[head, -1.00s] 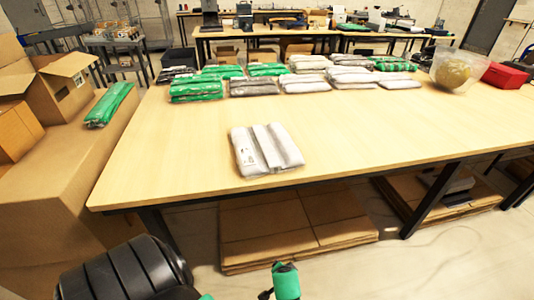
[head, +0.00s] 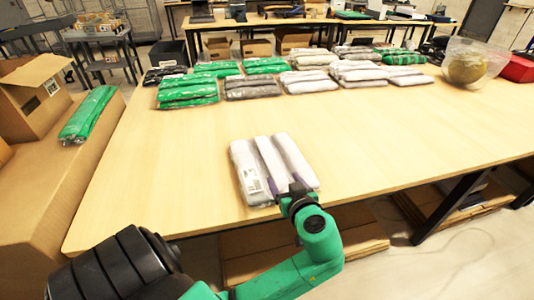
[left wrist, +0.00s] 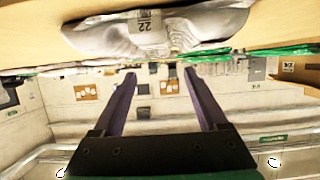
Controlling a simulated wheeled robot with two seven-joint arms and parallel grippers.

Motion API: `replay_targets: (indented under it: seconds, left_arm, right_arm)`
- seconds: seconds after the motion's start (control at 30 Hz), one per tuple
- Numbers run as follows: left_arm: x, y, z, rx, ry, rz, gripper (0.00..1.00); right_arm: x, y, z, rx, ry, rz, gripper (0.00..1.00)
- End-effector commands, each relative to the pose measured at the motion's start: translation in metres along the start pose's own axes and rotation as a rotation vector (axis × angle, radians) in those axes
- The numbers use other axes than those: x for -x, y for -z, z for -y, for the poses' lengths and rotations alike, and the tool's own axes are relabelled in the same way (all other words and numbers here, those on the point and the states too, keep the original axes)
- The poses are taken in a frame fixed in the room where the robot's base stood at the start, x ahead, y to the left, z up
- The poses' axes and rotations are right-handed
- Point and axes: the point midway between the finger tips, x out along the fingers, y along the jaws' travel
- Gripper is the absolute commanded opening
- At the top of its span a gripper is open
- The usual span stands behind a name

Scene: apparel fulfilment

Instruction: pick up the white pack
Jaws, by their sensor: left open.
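The white pack (head: 262,160), in clear plastic with a small label, lies flat near the front edge of the table. It also shows at the top of the left wrist view (left wrist: 100,32), with a label reading 22. My left gripper (head: 286,187) is at the pack's near edge on its right half, its two dark fingers overlapping the pack in the head view. In the left wrist view the fingers (left wrist: 159,74) are wide apart with nothing between them, and the pack shows beyond their tips. I cannot tell whether they touch it. My right gripper is not in view.
The wooden table (head: 400,135) is clear around the pack. Rows of green, grey and white packs (head: 252,88) lie along its back. A clear bowl (head: 468,65) and a red box (head: 518,68) stand at back right. Cardboard boxes (head: 35,200) and a green pack (head: 87,115) are at left.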

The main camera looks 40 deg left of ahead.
Motion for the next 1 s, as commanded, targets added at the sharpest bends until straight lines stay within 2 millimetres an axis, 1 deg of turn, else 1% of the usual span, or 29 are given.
replay_targets:
  seconds: [0.13,0.2,0.27,0.3,0.47,0.57,0.63,0.73,0.9,0.93,0.97,1.0]
  left_arm:
    - [-0.035,0.004,0.001,-0.007,0.005,-0.004,0.76]
    - [-0.055,0.004,0.001,-0.007,0.004,-0.004,0.76]
    - [-0.068,0.003,0.001,-0.006,0.003,-0.003,0.76]
    - [-0.075,0.003,0.000,-0.006,0.001,-0.003,0.76]
    - [-0.096,0.005,0.000,-0.004,0.001,-0.002,0.76]
    - [-0.116,0.009,0.000,-0.006,0.003,-0.003,0.76]
    - [-0.129,0.006,-0.001,-0.006,0.002,-0.001,0.76]
    - [-0.138,0.005,-0.001,-0.003,0.001,0.000,0.76]
    - [-0.139,0.004,-0.001,-0.003,0.000,0.002,0.76]
    - [-0.139,0.004,-0.001,-0.003,0.000,0.002,0.68]
    - [-0.139,0.004,-0.001,-0.003,0.000,0.002,0.56]
    - [-0.139,0.004,-0.001,-0.003,0.000,0.002,0.41]
  right_arm:
    - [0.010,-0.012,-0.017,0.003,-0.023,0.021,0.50]
    - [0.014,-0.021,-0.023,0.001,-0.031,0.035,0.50]
    - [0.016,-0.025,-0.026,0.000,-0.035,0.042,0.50]
    - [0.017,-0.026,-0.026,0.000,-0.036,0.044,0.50]
    - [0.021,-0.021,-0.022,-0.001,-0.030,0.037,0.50]
    - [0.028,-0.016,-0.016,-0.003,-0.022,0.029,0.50]
    - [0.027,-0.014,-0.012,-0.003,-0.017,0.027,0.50]
    - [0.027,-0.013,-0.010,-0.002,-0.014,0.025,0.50]
    - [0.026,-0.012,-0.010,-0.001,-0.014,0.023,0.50]
    - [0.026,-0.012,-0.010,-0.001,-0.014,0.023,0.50]
    - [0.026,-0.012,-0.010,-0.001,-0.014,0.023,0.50]
    - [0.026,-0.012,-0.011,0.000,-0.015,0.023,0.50]
